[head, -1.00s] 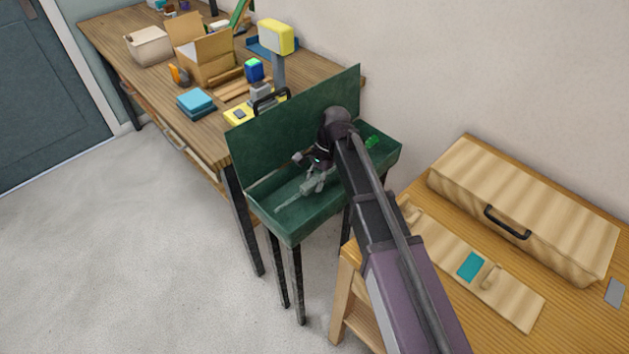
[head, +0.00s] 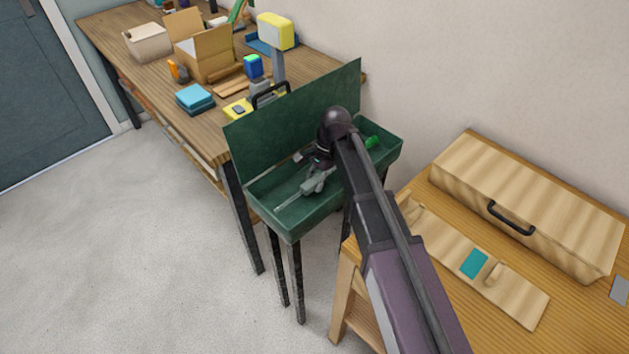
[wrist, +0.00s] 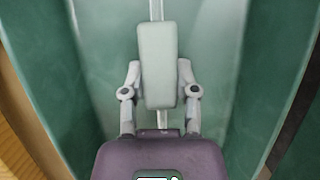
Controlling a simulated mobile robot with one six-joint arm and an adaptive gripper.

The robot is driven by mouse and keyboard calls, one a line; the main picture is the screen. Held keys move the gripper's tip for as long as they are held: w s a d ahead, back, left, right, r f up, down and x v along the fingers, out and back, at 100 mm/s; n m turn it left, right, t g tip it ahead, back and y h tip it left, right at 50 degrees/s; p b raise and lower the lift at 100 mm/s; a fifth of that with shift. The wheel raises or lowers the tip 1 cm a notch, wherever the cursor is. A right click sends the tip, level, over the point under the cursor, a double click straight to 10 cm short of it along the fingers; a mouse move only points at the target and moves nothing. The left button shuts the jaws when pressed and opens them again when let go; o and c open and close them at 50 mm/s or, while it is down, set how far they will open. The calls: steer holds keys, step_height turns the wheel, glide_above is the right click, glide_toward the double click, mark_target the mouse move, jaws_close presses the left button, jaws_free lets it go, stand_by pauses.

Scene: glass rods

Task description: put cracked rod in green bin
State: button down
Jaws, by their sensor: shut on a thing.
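The green bin (head: 252,206) is an open, long trough with a raised back lid, standing on dark legs between two tables. My gripper (head: 314,184) is inside or just over the bin, pointing down. It is shut on a thin clear rod (head: 289,203), which sticks out toward the bin's left end. In the wrist view the rod (wrist: 157,10) runs lengthwise above and below the pale finger pad of my gripper (wrist: 157,66), with green walls on both sides. I cannot see a crack, or tell whether the rod touches the bin floor.
A small green object (head: 371,142) lies at the bin's right end. A wooden case (head: 527,208) with a black handle and a wooden rack (head: 500,285) sit on the right table. The left workbench holds a cardboard box (head: 207,62), a blue stack (head: 195,98) and a yellow-headed lamp (head: 276,31).

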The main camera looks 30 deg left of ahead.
steer(key=shift+r+p, duration=0.4)
steer(key=shift+r, duration=0.1)
steer(key=shift+f+b, duration=0.95)
steer(key=shift+f, duration=0.05)
stand_by(1.5)
steer(key=shift+c, duration=1.5)
jaws_free()
steer(key=shift+r, duration=0.2)
steer(key=shift+r+p, duration=6.4)
steer(key=shift+p, duration=0.15)
steer(key=w+d+r+t+h+p, duration=0.1)
steer(key=w+d+r+t+p, duration=0.2)
steer(key=w+r+t, duration=0.3)
steer(key=w+d+r+t+h+p, duration=0.2)
steer(key=w+r+t, duration=0.5)
steer(key=w, duration=0.4)
steer(key=shift+w+d+r+n+t+p, duration=0.3)
steer(key=shift+d+t+p, duration=0.45)
steer(key=shift+p, duration=0.65)
